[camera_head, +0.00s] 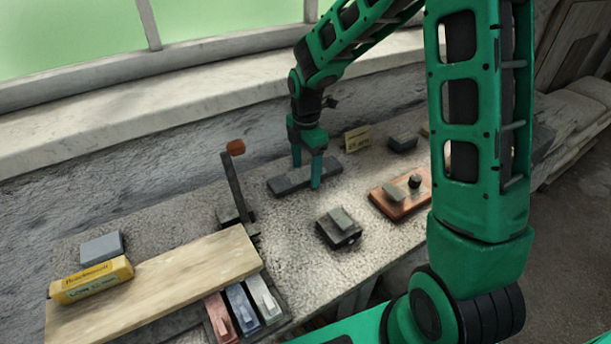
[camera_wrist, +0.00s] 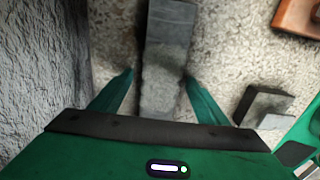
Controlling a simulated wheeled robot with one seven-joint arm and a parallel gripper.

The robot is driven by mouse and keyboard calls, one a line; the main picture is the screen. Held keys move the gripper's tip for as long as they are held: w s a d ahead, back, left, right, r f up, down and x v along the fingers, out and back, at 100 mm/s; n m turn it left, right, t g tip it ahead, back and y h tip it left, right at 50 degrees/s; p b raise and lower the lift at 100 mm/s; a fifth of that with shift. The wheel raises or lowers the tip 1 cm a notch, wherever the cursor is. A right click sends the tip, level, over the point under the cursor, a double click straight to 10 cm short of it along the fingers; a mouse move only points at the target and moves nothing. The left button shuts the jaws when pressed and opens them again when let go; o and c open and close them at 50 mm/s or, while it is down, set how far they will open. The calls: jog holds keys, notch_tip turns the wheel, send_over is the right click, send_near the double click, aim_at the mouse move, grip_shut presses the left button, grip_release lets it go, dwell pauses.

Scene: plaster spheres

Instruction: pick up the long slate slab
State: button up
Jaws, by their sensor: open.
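The long slate slab (camera_head: 292,179) is dark grey and lies flat on the rough stone bench top, near the wall. In the wrist view the slab (camera_wrist: 168,50) runs up the picture between the two spread fingers of my gripper (camera_wrist: 158,80). My gripper is open and holds nothing. The slab's near end is hidden behind the gripper body in the wrist view.
A small dark block with a grey piece on it (camera_head: 340,228) stands in front of the slab. An orange-brown board (camera_head: 398,207) is to the right. An upright dark bar with an orange tip (camera_head: 236,185) rises left of the slab. A wooden plank (camera_head: 170,285) lies at the left.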

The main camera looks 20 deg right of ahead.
jog(key=shift+f, duration=0.15)
jog(key=c, duration=1.5)
grip_shut()
